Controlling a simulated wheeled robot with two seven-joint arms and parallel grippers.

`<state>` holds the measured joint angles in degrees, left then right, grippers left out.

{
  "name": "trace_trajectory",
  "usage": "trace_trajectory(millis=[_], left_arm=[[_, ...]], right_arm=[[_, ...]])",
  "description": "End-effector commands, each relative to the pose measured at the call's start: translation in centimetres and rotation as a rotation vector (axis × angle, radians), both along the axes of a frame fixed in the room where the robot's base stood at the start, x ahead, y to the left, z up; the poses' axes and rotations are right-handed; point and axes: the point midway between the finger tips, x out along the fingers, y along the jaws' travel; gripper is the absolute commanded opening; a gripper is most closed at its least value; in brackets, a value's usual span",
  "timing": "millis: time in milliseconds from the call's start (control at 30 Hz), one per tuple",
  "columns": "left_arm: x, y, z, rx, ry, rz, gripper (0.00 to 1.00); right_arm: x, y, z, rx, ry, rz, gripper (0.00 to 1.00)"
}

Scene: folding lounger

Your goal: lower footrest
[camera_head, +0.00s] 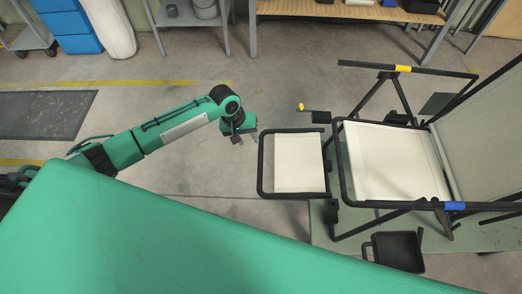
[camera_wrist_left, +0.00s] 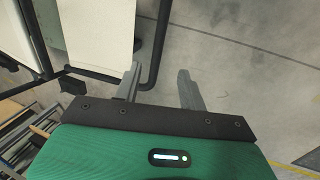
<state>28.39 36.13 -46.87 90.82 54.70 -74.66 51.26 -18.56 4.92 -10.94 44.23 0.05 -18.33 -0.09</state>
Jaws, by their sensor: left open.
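The folding lounger stands at the right of the head view, with a pale seat (camera_head: 392,160) in a black tube frame. Its footrest, a smaller pale panel (camera_head: 299,163) in a black U-shaped tube, extends left from the seat's front. My left gripper (camera_head: 237,137) is open and empty, pointing down just left of the footrest's upper left corner. In the left wrist view, the footrest panel (camera_wrist_left: 96,30) is at the upper left. Its black tube (camera_wrist_left: 162,38) ends its bend between the open fingers (camera_wrist_left: 160,85) in the picture; their height difference is unclear. My right gripper is out of view.
A small yellow-topped item (camera_head: 301,106) lies above the footrest. A black bin (camera_head: 394,250) sits below the lounger. A wooden bench (camera_head: 340,10) and a grey shelf (camera_head: 190,20) line the back. The floor left of the footrest is clear.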

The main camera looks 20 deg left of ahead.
Motion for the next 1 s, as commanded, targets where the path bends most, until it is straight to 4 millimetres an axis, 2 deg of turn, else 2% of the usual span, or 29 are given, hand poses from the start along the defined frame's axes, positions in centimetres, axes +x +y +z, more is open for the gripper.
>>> trace_trajectory(millis=[167, 600, 800, 1000], left_arm=[[0.0, -0.6, -1.8, -0.001, 0.006, -0.001, 0.41], [0.8, -3.0, -10.4, 0.0, 0.002, 0.0, 0.41], [1.0, -3.5, -12.4, 0.001, 0.001, 0.001, 0.41], [1.0, -3.7, -13.0, 0.0, 0.001, 0.0, 0.41]], right_arm=[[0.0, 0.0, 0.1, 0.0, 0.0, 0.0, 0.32], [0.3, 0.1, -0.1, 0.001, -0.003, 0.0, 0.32], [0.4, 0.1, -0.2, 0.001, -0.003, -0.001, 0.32], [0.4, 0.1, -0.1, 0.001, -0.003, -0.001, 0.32]])
